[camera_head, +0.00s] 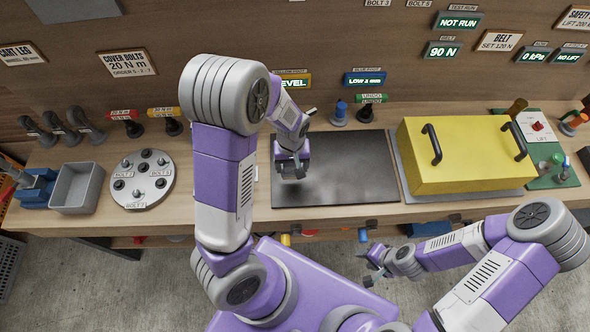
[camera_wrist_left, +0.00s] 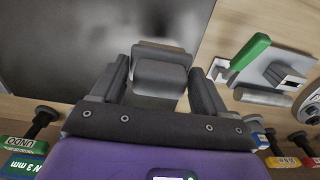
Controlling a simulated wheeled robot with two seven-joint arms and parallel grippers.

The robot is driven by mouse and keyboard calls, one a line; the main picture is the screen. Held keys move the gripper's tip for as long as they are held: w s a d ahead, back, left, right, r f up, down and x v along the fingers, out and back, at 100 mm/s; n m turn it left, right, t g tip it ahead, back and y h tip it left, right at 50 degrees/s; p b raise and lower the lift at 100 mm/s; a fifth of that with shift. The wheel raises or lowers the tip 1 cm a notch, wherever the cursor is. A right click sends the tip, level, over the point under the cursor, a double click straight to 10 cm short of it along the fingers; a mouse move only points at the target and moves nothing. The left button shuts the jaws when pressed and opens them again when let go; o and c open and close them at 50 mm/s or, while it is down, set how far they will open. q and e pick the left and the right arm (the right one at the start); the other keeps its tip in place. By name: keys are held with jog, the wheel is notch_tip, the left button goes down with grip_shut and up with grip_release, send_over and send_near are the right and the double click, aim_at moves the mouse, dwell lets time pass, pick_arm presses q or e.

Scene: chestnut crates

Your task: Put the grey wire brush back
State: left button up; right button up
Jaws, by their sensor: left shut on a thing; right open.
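My left gripper (camera_head: 292,168) is over the left part of the dark mat (camera_head: 350,180). It is shut on a grey block-shaped thing, which looks like the grey wire brush (camera_wrist_left: 160,75); in the left wrist view it sits between the two dark fingers. Its bristles cannot be made out. In the head view the gripper mostly hides it. Whether it touches the mat is unclear. My right gripper (camera_head: 374,268) is open and empty, low in front of the bench edge.
A round bolt plate (camera_head: 143,180) and grey bin (camera_head: 77,188) stand left. A yellow cover (camera_head: 462,155) stands right. Knobs line the back.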

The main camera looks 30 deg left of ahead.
aim_at(292, 173)
pick_arm(q)
notch_tip(292, 173, down, 5)
jog(key=shift+f+b, duration=0.3)
jog(key=shift+f, duration=0.05)
jog(key=shift+w, duration=0.1)
jog(key=shift+f, duration=0.15)
jog(key=o, duration=1)
